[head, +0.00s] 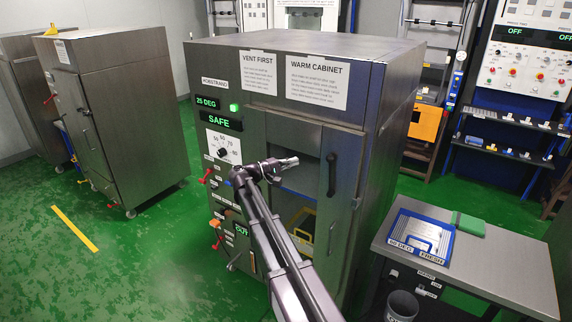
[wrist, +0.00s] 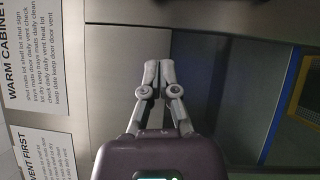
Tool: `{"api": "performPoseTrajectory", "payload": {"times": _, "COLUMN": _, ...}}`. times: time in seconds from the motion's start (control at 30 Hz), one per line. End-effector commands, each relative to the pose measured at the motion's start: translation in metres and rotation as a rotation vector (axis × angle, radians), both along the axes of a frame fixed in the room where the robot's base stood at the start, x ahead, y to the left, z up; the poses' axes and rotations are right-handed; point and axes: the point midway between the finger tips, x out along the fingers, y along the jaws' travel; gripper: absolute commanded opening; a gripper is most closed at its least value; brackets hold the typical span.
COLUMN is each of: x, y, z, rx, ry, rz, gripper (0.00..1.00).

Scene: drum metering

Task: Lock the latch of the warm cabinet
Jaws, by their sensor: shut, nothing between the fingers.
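The steel warm cabinet (head: 300,122) stands in the middle of the head view, with its "WARM CABINET" sign also in the wrist view (wrist: 35,60). Its front has a black upright handle (head: 332,175) and a smaller grey handle (head: 331,234) below. Left of the handles is a dark opening or window, with something yellow and blue showing behind; I cannot tell which it is. I cannot make out for certain which part is the latch. My gripper (head: 284,163) is shut and empty in front of the cabinet, left of the black handle. Its fingertips (wrist: 158,69) are together in the wrist view.
The cabinet's control strip shows "25 DEG" and a green "SAFE" display (head: 219,121), above a dial and several red levers. A bench (head: 490,270) at right carries a blue-framed tray (head: 445,250) and a green pad (head: 472,226). The green floor at left is mostly clear.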

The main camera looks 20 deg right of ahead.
Motion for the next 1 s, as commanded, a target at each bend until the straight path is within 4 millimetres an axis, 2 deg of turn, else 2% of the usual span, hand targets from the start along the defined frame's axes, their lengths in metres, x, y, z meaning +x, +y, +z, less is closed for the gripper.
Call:
{"api": "performPoseTrajectory", "payload": {"times": 0.33, "x": 0.004, "y": -0.055, "z": 0.004, "rx": 0.000, "ry": 0.000, "rz": -0.003, "gripper": 0.00}}
{"api": "performPoseTrajectory", "payload": {"times": 0.5, "x": -0.012, "y": -0.070, "z": 0.007, "rx": 0.000, "ry": -0.001, "rz": -0.001, "gripper": 0.00}}
{"api": "performPoseTrajectory", "payload": {"times": 0.7, "x": -0.021, "y": -0.081, "z": 0.009, "rx": 0.001, "ry": -0.001, "rz": -0.001, "gripper": 0.00}}
{"api": "performPoseTrajectory", "payload": {"times": 1.0, "x": -0.022, "y": -0.084, "z": 0.009, "rx": 0.000, "ry": -0.001, "rz": 0.000, "gripper": 0.00}}
